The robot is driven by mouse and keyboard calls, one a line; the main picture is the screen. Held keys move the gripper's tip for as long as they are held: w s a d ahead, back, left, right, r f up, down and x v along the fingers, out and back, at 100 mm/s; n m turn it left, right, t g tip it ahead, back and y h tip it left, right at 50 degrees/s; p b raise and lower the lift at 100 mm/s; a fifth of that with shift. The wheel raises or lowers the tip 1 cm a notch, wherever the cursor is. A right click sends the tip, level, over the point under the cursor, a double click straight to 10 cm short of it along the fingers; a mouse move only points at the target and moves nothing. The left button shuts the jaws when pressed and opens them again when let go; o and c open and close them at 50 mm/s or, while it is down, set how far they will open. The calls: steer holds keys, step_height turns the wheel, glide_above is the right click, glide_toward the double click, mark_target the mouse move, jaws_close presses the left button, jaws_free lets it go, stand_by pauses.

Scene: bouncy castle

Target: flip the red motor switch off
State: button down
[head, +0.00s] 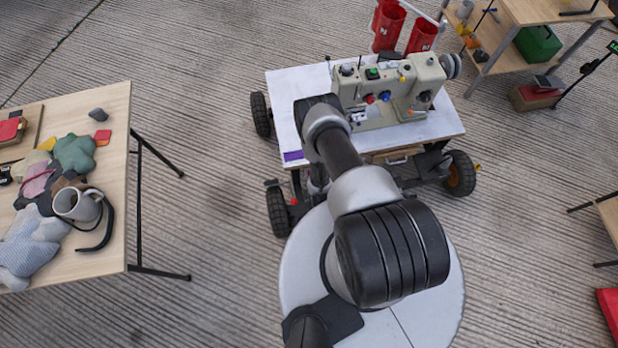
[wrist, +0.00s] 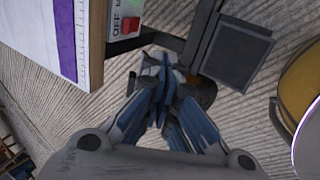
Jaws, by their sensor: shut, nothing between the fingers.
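The red motor switch (wrist: 130,25) shows at the top of the wrist view. It sits on a pale switch box (wrist: 120,7) with the printed word OFF beside it, by the edge of the white tabletop (wrist: 85,70). My gripper (wrist: 158,62) is shut and empty. Its fingertips are below and right of the switch in the wrist view, apart from it in the picture. I cannot tell the distance in depth. In the head view my arm reaches over the sewing machine cart, and I cannot make out the switch or the fingers.
The cream sewing machine (head: 385,100) stands on the white wheeled cart top (head: 440,128). A dark box-shaped part (wrist: 236,52) is right of my fingers. A cluttered wooden table (head: 115,110) stands left, with open floor between. Red containers (head: 388,28) are behind the machine.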

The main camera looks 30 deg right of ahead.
steer(key=w+d+f+b, duration=0.2)
steer(key=w+f+b, duration=0.4)
steer(key=w+f, duration=0.2)
steer(key=shift+d+f, duration=0.15)
stand_by(0.4)
